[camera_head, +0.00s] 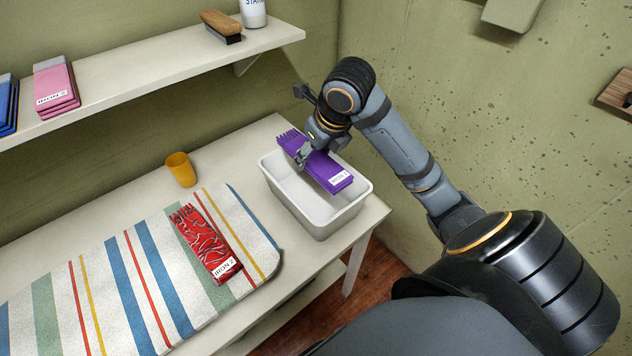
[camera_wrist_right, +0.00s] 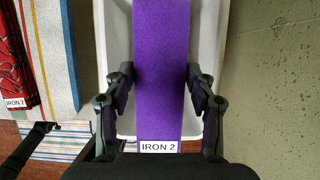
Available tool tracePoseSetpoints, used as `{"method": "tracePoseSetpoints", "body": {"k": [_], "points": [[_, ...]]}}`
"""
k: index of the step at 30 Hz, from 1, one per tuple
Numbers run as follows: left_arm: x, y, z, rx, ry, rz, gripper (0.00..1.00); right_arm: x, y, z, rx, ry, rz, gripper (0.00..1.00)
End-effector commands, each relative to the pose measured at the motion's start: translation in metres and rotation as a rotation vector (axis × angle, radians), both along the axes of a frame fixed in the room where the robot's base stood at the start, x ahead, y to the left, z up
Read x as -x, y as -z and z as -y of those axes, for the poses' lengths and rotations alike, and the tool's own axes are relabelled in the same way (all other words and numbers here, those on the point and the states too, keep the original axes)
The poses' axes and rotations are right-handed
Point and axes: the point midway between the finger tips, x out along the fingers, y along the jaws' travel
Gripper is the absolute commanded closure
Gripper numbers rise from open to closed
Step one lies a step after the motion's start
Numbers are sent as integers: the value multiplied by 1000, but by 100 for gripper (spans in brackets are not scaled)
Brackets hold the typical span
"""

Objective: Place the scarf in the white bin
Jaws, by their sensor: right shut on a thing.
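A folded purple scarf (camera_head: 318,164) with a fringe at one end and an "IRON 2" label at the other is in my right gripper (camera_head: 308,152). The gripper is shut on it, with one finger on each long side in the right wrist view, where the scarf (camera_wrist_right: 160,70) runs up the middle. The white bin (camera_head: 313,225) stands on the table's right end. The scarf is over the bin's opening, near rim height; I cannot tell whether it touches the bin. The bin's rim (camera_wrist_right: 222,30) shows on both sides of the scarf in the wrist view. My left gripper is not in view.
A red patterned scarf (camera_head: 205,240) lies on a striped ironing pad (camera_head: 110,295) left of the bin. A yellow cup (camera_head: 181,170) stands behind the pad. A wall shelf (camera_head: 150,85) above holds pink (camera_head: 56,85) and blue folded cloths and a brush (camera_head: 222,26).

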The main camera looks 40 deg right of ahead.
Motion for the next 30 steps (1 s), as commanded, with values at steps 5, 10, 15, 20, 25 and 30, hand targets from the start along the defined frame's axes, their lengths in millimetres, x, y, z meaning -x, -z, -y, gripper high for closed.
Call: {"method": "tracePoseSetpoints", "body": {"k": [5, 10, 15, 20, 25, 30], "points": [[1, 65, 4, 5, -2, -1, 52, 0, 65, 0, 0, 0, 0, 78], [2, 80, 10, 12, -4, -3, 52, 1, 99, 0, 0, 0, -6, 78], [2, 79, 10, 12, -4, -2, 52, 0, 108, 0, 0, 0, 0, 78], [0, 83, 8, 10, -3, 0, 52, 1, 124, 0, -1, 0, -3, 78], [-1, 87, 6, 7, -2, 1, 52, 1, 148, 0, -1, 0, -2, 78], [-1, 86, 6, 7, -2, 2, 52, 0, 146, 0, 0, -1, 1, 78]]}}
